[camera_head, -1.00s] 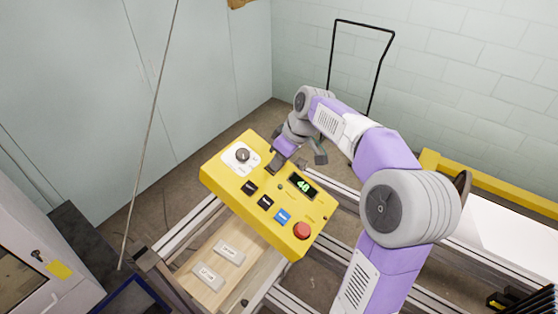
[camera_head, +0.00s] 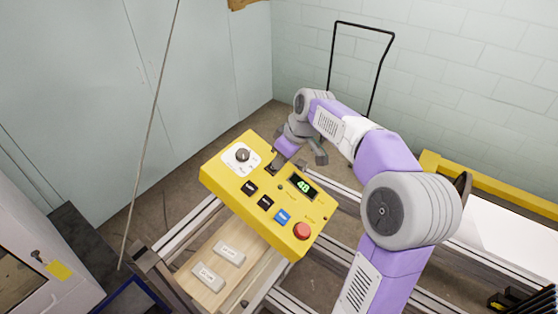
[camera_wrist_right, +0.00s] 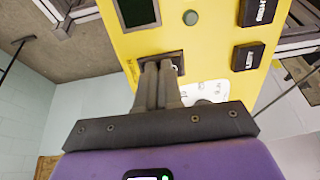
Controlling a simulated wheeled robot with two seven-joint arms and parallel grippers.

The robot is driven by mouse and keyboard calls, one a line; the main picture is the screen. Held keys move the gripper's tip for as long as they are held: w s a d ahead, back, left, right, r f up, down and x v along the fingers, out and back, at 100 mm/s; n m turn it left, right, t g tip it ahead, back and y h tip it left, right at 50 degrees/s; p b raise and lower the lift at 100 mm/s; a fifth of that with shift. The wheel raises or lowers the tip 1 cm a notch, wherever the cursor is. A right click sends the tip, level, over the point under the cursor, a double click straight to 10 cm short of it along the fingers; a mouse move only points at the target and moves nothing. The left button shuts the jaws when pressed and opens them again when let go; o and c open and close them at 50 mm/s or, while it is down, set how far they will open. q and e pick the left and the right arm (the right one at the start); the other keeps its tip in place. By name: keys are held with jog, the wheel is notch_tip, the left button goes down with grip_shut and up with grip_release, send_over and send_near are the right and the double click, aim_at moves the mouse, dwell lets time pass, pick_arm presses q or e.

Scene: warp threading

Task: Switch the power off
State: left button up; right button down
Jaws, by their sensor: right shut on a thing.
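A yellow control panel (camera_head: 225,184) carries a rotary knob (camera_head: 242,155) on a white plate, dark and blue buttons, a red button (camera_head: 302,231) and a display (camera_head: 303,186) lit with green "40". My right gripper (camera_head: 273,167) is at the panel's far edge, between knob and display. In the right wrist view my right gripper's fingers (camera_wrist_right: 161,84) are close together at a small dark switch plate (camera_wrist_right: 177,58), shut on a small part there. The fingers hide most of that part, so its position cannot be told. My left gripper is not in view.
Below the panel, two white labelled blocks (camera_head: 230,252) lie on a wooden surface (camera_head: 240,274). Metal rails run around it. A black cart handle (camera_head: 361,27) stands by the wall behind my arm. A grey cabinet is at the left.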

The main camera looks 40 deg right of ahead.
jog(key=shift+f, duration=0.1)
jog(key=shift+d+r+p, duration=0.1)
jog(key=shift+r+p, duration=0.2)
jog(key=p+v, duration=0.3)
jog(key=v, duration=0.1)
jog(key=shift+w+r, duration=0.1)
jog(key=shift+r, duration=0.05)
jog(key=v, duration=0.9)
jog(key=shift+s+b, duration=0.35)
jog(key=shift+w, duration=0.1)
